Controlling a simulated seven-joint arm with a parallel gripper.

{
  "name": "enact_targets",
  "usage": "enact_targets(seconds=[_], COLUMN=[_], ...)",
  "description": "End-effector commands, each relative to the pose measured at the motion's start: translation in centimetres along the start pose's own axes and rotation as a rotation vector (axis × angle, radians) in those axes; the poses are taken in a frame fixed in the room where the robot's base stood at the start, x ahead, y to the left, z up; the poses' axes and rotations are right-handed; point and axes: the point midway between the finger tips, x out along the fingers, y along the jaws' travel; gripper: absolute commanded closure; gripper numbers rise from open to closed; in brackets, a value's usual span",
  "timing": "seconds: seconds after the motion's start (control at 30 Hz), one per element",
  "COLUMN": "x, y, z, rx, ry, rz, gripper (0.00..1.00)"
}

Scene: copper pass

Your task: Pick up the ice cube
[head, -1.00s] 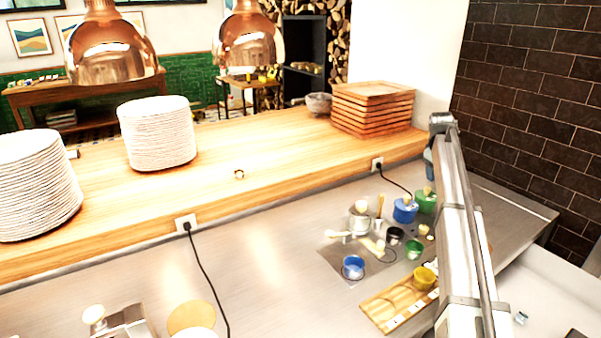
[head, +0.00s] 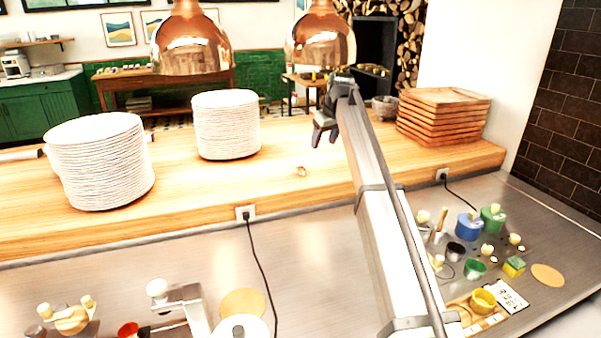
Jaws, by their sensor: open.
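I cannot make out an ice cube for certain in the head view. A tiny, shiny, brownish item (head: 301,171) lies on the wooden counter; it is too small to identify. My gripper (head: 324,141) is raised at the upper middle, with its fingers pointing down. It is open, with nothing seen between its fingers. In the picture it lies above and slightly right of the tiny item. My arm hides part of the counter and worktop behind it.
Two plate stacks (head: 98,165) (head: 226,128) and stacked wooden trays (head: 443,117) stand on the wooden counter (head: 270,200). Copper lamps (head: 191,45) (head: 320,40) hang above.

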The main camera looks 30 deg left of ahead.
Motion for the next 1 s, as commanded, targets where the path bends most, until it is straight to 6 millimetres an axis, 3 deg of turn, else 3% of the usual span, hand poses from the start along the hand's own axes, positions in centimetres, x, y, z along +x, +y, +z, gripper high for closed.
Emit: enact_targets(seconds=[0.1, 0.2, 0.47, 0.8, 1.0], x=[-0.2, -0.2, 2.0, 7.5, 8.6], y=[-2.9, -3.9, -4.1, -4.3, -4.4], z=[-1.5, -1.9, -2.0, -2.0, -2.0], rx=[-0.012, -0.015, -0.015, -0.015, -0.015], ry=[0.007, 0.009, 0.01, 0.01, 0.01], rz=[-0.026, -0.035, -0.037, -0.036, -0.036], gripper=[0.38, 0.38, 0.38, 0.38, 0.38])
